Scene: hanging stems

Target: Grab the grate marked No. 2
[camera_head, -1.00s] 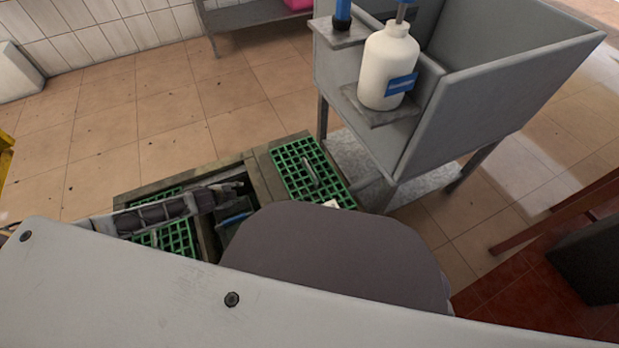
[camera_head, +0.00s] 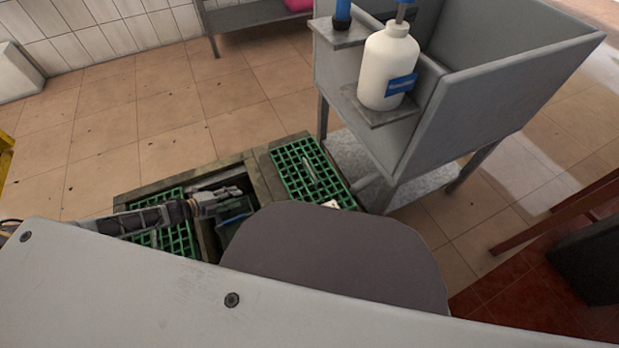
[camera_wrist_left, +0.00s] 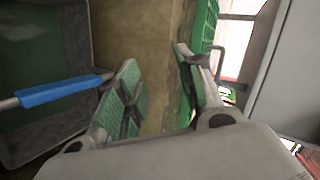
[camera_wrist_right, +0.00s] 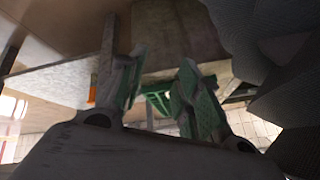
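Two green grates lie in a low frame in the head view: the right grate (camera_head: 300,168) with a metal handle on it, and the left grate (camera_head: 172,236), partly covered by my left arm. No number on either is readable. A small white tag (camera_head: 331,204) lies at the right grate's near end. My left gripper (camera_head: 238,194) is over the opening between the grates. In the left wrist view it is open and empty (camera_wrist_left: 158,72), with the right grate (camera_wrist_left: 203,40) and its handle (camera_wrist_left: 219,62) beyond the right finger. My right gripper (camera_wrist_right: 157,88) is open and empty in its wrist view.
The dark opening between the grates holds a blue-gripped rod (camera_wrist_left: 60,92). A grey sink (camera_head: 490,70) with a white bottle (camera_head: 388,66) stands behind and right of the right grate. My body hides the near area.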

